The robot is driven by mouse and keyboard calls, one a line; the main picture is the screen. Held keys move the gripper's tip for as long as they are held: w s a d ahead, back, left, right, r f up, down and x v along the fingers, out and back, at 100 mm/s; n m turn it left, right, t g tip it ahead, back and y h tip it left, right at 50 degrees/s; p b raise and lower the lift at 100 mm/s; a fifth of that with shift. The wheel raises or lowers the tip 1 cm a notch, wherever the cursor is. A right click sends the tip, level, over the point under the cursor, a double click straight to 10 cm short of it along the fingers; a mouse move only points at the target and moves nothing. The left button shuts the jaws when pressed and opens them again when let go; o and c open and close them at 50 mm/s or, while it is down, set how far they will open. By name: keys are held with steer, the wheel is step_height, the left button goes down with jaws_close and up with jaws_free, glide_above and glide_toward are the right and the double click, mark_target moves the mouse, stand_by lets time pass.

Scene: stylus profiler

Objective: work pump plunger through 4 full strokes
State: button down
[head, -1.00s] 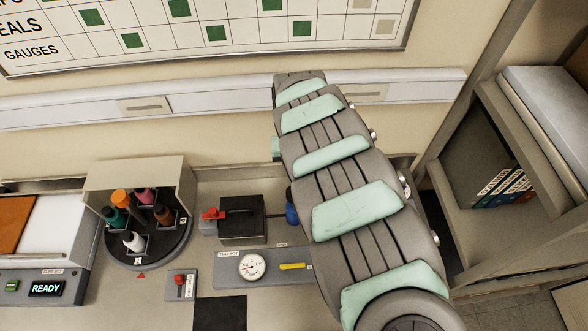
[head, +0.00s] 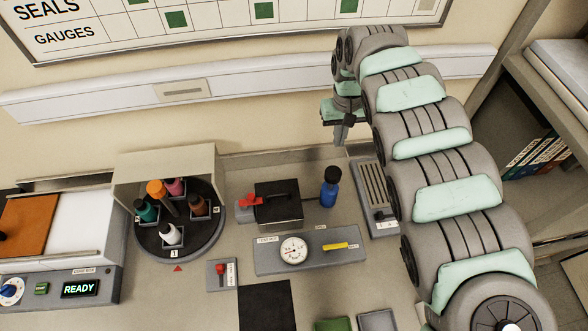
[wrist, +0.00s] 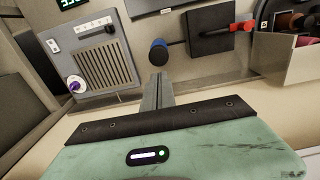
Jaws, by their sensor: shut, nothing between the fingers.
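The pump is a small blue cylinder (head: 328,194) with a black plunger knob (head: 332,174) on top, standing at the right of a black block (head: 278,203). In the wrist view the black knob (wrist: 158,45) hides most of the blue body, and its shaft cannot be seen. My gripper (head: 341,136) is above and behind the pump in the head view. In the wrist view its narrow fingers (wrist: 158,82) are shut together and empty, pointing toward the knob. They look apart from it, though the exact gap is unclear.
A red-handled lever (head: 251,202) sits at the block's left. A dial gauge (head: 293,249) is on a grey plate in front. A slotted panel (head: 373,190) stands right of the pump, a bottle carousel (head: 178,247) left. Bare bench lies around the lever box (head: 221,273).

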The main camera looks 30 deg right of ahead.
mark_target(333, 172)
steer(key=shift+s+d+r, duration=0.1)
steer(key=shift+r, duration=0.05)
steer(key=shift+d, duration=0.1)
step_height(333, 172, down, 14)
steer(key=p, duration=0.3)
stand_by(0.6)
steer(key=shift+f+b, duration=1.3)
steer(key=shift+f, duration=1.55)
